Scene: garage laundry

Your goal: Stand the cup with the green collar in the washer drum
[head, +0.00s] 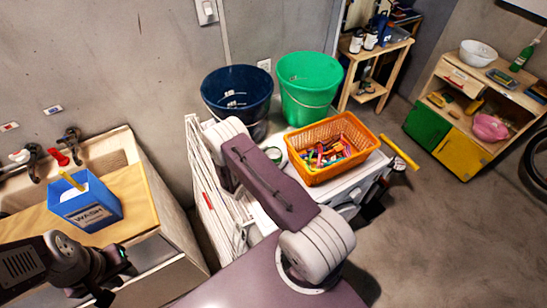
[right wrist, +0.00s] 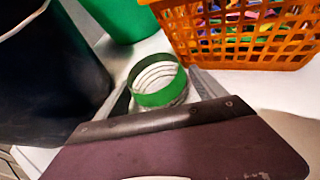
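The cup with the green collar (right wrist: 158,88) shows in the right wrist view, with pale ribbed walls inside the green band. It is near the white top, between the dark bucket and the orange basket. Dark finger-like parts of my right gripper (right wrist: 160,100) lie on both sides of it; I cannot tell whether they touch it.
An orange basket (head: 308,169) of colourful items, a dark blue bucket (head: 236,103) and a green bucket (head: 305,112) crowd the white top. A white folding rack (head: 205,180) stands left of it. A blue WASH box (head: 88,210) is by the sink.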

